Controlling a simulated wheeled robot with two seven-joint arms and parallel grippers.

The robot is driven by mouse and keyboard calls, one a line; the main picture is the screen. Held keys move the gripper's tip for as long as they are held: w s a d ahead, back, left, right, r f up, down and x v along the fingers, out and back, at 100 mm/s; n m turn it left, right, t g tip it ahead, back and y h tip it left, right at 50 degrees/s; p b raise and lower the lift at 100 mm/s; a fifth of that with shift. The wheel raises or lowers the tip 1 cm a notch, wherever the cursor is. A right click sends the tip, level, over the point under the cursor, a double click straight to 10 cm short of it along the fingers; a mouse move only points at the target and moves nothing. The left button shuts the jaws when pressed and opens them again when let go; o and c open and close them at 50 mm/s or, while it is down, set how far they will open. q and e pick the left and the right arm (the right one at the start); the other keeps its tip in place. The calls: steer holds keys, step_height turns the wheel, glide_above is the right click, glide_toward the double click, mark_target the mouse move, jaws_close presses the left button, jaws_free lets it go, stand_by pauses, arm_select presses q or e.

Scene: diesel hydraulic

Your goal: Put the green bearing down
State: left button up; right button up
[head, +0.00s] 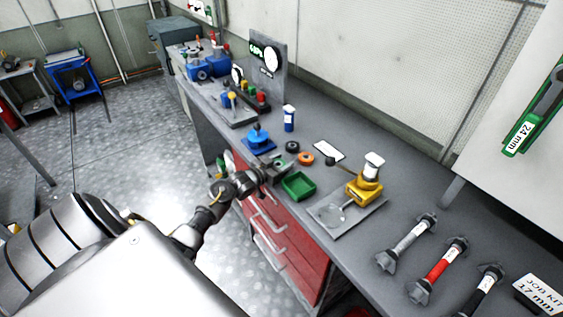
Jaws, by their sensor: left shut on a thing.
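My left gripper (272,172) reaches over the front edge of the workbench, beside the small green tray. It is shut on a small dark-greenish ring, the green bearing (281,164), which is mostly hidden by the fingers. I cannot tell whether the bearing touches the bench. A black ring (292,147) and an orange ring (305,158) lie on the bench just beyond the gripper. The green tray (298,186) is close to the right of the gripper and looks empty. My right gripper is not in view.
A blue fixture (259,141) stands behind and left of the gripper. A yellow device (367,185) on a grey plate stands to the right, with a white card (328,150) behind. Several shafts (407,242) lie front right. Red drawers (270,232) are below the bench edge.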

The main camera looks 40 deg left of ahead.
arm_select(q)
steer(key=shift+f, duration=0.2)
steer(key=o, duration=1)
steer(key=shift+r, duration=0.1)
steer(key=s+b, duration=0.1)
steer(key=s, duration=0.1)
steer(key=s+a+b, duration=0.1)
steer(key=s, duration=0.2)
steer(key=shift+b, duration=0.35)
steer(key=shift+s+a+r, duration=0.1)
steer(key=shift+s+r, duration=0.15)
steer(key=shift+s, duration=0.7)
steer(key=shift+s+a+r, duration=0.1)
steer(key=shift+s+r, duration=0.1)
steer(key=shift+s, duration=0.75)
steer(key=shift+s+a+r, duration=0.1)
steer(key=shift+s+r, duration=0.15)
steer(key=shift+s, duration=0.7)
